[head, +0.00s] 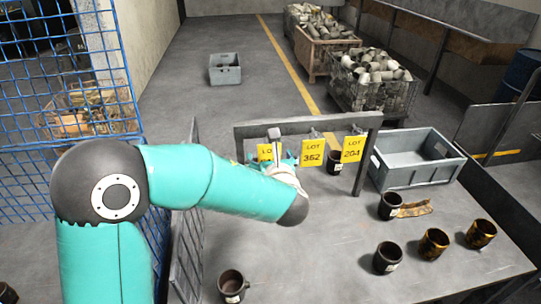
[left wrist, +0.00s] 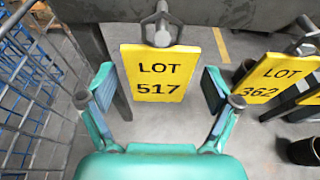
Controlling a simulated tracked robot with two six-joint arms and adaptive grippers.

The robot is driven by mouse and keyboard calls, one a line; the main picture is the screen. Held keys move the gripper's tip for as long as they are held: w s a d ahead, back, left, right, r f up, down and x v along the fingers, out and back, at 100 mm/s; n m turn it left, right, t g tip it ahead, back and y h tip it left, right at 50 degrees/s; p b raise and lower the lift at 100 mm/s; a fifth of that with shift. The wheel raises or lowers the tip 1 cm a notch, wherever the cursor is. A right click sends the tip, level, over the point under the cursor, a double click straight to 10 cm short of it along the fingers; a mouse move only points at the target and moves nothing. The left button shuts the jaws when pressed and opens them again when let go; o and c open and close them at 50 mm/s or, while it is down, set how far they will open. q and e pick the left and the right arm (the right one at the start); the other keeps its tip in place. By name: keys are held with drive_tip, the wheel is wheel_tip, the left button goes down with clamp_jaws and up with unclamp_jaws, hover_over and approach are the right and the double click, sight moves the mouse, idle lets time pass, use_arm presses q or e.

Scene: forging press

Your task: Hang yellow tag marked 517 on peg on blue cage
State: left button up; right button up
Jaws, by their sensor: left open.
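The yellow tag marked LOT 517 (left wrist: 160,72) hangs from a hook (left wrist: 161,28) on a dark rack. In the head view the tag (head: 265,152) is partly hidden by my left gripper. My left gripper (left wrist: 157,92) is open, with one finger on each side of the tag. I cannot tell whether either finger touches it. The blue cage (head: 121,72) of wire mesh stands at the left in the head view. I cannot make out a peg on it. My right gripper is not in view.
Tags 362 (head: 312,155) and 204 (head: 352,149) hang from the rack beam (head: 345,121) to the right. A grey bin (head: 415,180) and several dark cups stand on the table (head: 330,250). A grey mesh panel (head: 187,245) stands between cage and table.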

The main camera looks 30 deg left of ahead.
use_arm(q)
drive_tip(key=shift+w+a+f, duration=0.1)
drive_tip(key=shift+w+a, duration=0.1)
drive_tip(key=c, duration=1.2)
drive_tip(key=shift+c, duration=0.2)
drive_tip(key=shift+r, duration=0.55)
drive_tip(key=shift+s+d, duration=0.15)
drive_tip(key=shift+s, duration=0.05)
drive_tip(key=shift+s+d+b, duration=0.2)
drive_tip(key=shift+s+d, duration=0.5)
drive_tip(key=shift+s, duration=0.2)
drive_tip(key=shift+s+d+b, duration=0.15)
drive_tip(key=shift+s+d, duration=0.55)
drive_tip(key=shift+s, duration=0.2)
drive_tip(key=shift+s, duration=0.1)
